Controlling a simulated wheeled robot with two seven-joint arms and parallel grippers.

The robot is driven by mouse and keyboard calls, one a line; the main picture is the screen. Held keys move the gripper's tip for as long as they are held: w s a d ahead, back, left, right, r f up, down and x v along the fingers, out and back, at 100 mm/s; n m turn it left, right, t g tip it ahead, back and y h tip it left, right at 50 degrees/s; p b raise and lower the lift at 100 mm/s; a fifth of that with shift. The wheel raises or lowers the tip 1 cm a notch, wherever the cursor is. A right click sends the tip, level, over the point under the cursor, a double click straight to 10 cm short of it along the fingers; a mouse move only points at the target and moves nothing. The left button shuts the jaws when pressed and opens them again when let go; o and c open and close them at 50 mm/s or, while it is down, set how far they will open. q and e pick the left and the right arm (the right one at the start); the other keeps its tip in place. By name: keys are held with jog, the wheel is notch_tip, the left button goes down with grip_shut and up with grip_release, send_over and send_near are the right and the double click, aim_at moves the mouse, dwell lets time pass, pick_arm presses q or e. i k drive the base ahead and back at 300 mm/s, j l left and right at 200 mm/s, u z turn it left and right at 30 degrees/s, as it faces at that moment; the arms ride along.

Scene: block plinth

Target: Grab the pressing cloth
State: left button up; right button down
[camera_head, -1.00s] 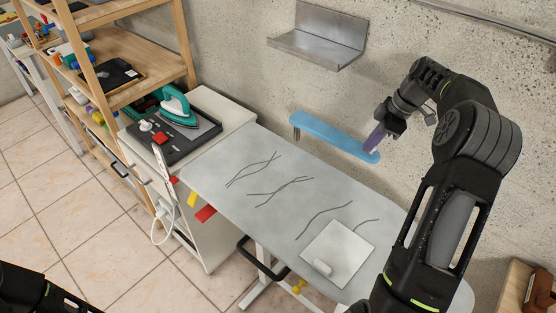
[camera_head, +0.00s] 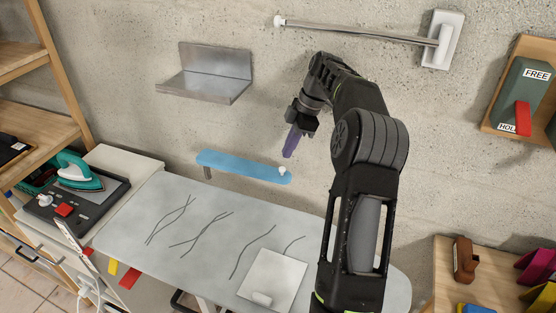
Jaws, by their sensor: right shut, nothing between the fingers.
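A pale square sheet (camera_head: 277,276), which looks like the pressing cloth, lies flat on the right part of the grey ironing board (camera_head: 205,238). A small white roll or grip (camera_head: 262,299) sits at its front corner. My right gripper (camera_head: 289,153) has purple fingers, shut and empty. It points down just above the white knob (camera_head: 283,171) on the right end of a blue narrow board, well behind the sheet. My right arm passes close to the sheet's right side in the picture. My left gripper is not in view.
The blue board (camera_head: 235,165) stands behind the ironing board, near the wall. Dark crease lines mark the cover. A teal iron (camera_head: 78,172) rests on a dark station at left. A metal shelf (camera_head: 206,75) and rail (camera_head: 365,33) are on the wall. A wooden table (camera_head: 450,262) stands at right.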

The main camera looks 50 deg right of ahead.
aim_at(273, 281)
jog(key=k+j, duration=0.2)
jog(key=j, duration=0.15)
jog(key=k+j, duration=0.2)
jog(key=j, duration=0.15)
jog(key=k+j, duration=0.15)
jog(key=j, duration=0.2)
jog(key=k+j, duration=0.2)
jog(key=j, duration=0.15)
jog(key=k+j, duration=0.2)
jog(key=j, duration=0.15)
